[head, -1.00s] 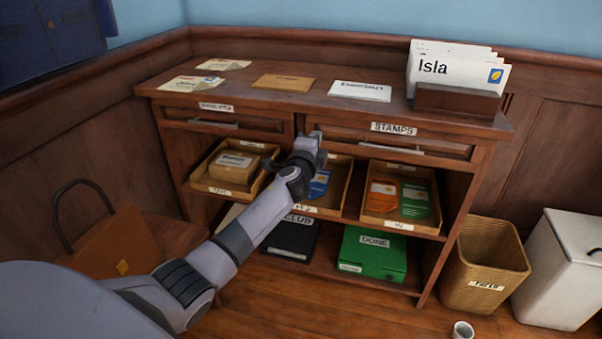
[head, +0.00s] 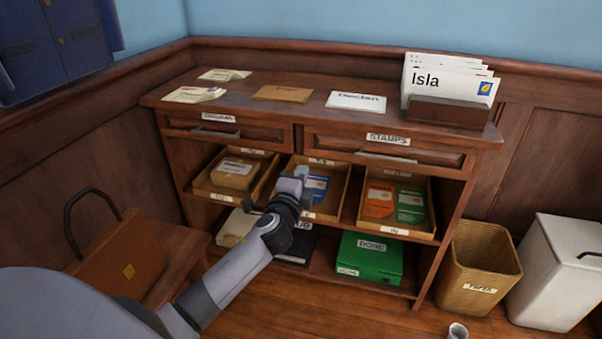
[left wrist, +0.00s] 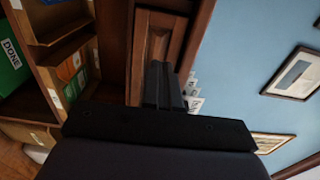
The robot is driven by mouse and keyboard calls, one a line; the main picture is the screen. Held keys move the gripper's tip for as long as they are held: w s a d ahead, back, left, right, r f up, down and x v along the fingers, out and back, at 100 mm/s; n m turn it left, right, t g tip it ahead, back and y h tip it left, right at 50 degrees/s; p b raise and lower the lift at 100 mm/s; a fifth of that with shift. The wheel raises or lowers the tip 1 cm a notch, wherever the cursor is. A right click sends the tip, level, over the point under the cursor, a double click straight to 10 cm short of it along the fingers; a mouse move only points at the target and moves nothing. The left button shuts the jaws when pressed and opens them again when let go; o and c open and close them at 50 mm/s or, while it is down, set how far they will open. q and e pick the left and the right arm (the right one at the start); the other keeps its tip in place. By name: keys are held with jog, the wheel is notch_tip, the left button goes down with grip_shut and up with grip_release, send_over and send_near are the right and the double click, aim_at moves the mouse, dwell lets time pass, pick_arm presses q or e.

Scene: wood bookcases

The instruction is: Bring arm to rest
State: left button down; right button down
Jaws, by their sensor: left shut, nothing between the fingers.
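My left arm comes in from the lower left of the head view. Its gripper (head: 300,175) is in front of the middle open tray (head: 335,208) of the cabinet and hides part of it. In the left wrist view the two dark fingers (left wrist: 166,86) are together and empty. The wooden drawer front shows just beyond them there. I see no contact between the gripper and the cabinet. My right gripper is in neither view.
The wooden cabinet (head: 300,108) has two shut drawers. A letter holder (head: 450,112) stands on top. A green box (head: 370,258) lies on the bottom shelf. A wicker basket (head: 478,270), white bin (head: 560,275) and brown bag (head: 125,255) stand around it.

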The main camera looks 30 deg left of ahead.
pick_arm(q)
jog(key=shift+s, duration=0.25)
jog(key=s+d+f+n+g+h, duration=0.4)
jog(key=s+d+f+n, duration=0.3)
jog(key=s+f, duration=0.7)
jog(key=s+d+f+n+g+h, duration=0.2)
jog(key=s+d+n, duration=0.15)
jog(key=s, duration=0.45)
jog(key=s+d+f+n+g+h, duration=0.1)
jog(key=s+d+f+n+h, duration=0.1)
jog(key=s+d, duration=0.4)
jog(key=s+a+r+p, duration=0.2)
jog(key=a+r+p, duration=0.1)
jog(key=r+p, duration=1.2)
jog(key=p, duration=0.4)
jog(key=shift+s+r+y, duration=0.15)
jog(key=shift+r+y, duration=0.2)
jog(key=shift+y, duration=0.05)
